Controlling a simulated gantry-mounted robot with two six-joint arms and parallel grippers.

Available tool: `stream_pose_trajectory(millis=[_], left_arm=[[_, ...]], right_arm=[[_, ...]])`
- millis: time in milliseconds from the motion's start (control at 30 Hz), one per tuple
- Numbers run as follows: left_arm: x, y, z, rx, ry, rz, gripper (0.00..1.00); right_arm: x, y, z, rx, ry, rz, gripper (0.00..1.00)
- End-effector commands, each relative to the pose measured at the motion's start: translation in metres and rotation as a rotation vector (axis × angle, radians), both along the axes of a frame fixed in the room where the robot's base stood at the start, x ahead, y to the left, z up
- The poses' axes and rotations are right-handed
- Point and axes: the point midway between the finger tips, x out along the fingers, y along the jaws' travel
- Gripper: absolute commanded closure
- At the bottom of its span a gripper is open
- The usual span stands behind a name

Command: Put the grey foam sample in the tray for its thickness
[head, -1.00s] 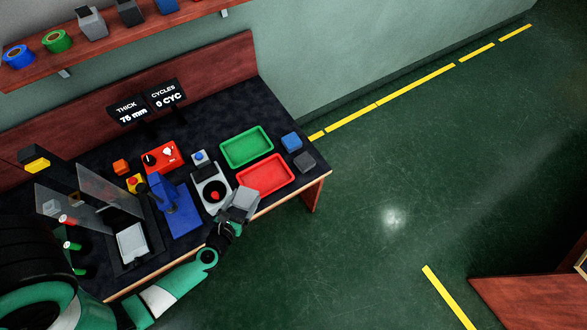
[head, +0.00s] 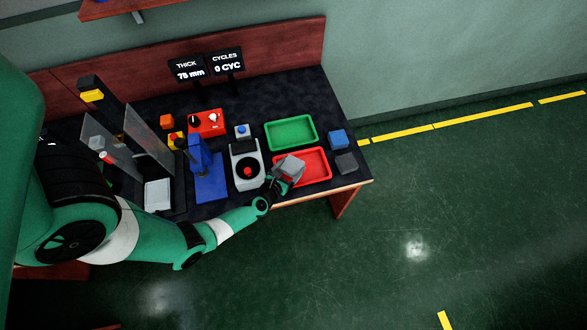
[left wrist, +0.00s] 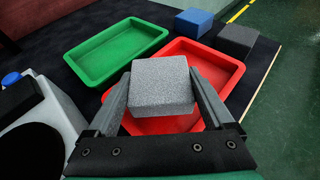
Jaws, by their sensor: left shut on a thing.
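The grey foam sample (head: 291,166) is a light grey block, held in my left gripper (head: 283,176). In the left wrist view the foam sample (left wrist: 162,86) sits between the two fingers of the gripper (left wrist: 163,100), which is shut on it. The block is in front of or over the near-left part of the red tray (head: 322,165); its exact height is hard to tell. The red tray (left wrist: 222,66) looks empty where it shows. The green tray (head: 292,133) lies behind it and is empty. The thickness display (head: 188,70) reads 75 mm. My right gripper is not in view.
A blue block (head: 338,139) and a dark grey block (head: 346,163) lie right of the trays, near the table edge. The cycles display (head: 226,64) reads 0 CYC.

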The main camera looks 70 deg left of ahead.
Motion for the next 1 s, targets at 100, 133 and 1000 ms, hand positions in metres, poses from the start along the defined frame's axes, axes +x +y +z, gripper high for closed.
stream_pose_trajectory(millis=[100,133,1000], left_arm=[[0.003,0.002,-0.003,0.000,-0.001,0.000,0.73],[0.003,0.002,-0.003,0.000,-0.001,0.000,0.73],[0.009,0.005,-0.044,0.001,0.001,0.000,0.00]], right_arm=[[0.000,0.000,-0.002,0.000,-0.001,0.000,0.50],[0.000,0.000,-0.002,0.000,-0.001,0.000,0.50],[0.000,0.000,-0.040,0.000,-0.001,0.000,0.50]])
